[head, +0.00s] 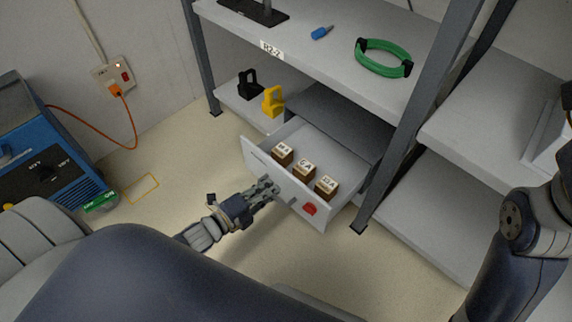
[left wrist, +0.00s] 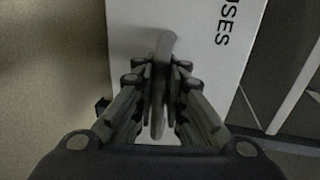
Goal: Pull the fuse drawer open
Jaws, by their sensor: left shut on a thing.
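The fuse drawer (head: 262,164) is white and stands pulled out from its dark grey housing (head: 330,130) under the shelf in the head view. Several small brown fuse blocks with pale labelled tops, such as the middle one (head: 304,170), sit inside it. A red piece (head: 310,209) is on its front. My left gripper (head: 270,188) is at the drawer front, shut on the grey handle (left wrist: 160,75), which shows between its fingers in the left wrist view. The drawer front (left wrist: 185,20) there carries black lettering ending in "USES". My right gripper is not in view; part of my right arm shows at the right.
A black padlock-like item (head: 250,84) and a yellow one (head: 273,102) are on the lower shelf. A green ring (head: 383,58) and a blue tool (head: 322,32) lie on the upper shelf. Grey posts (head: 410,120) flank the drawer. A blue machine (head: 45,150) stands at left.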

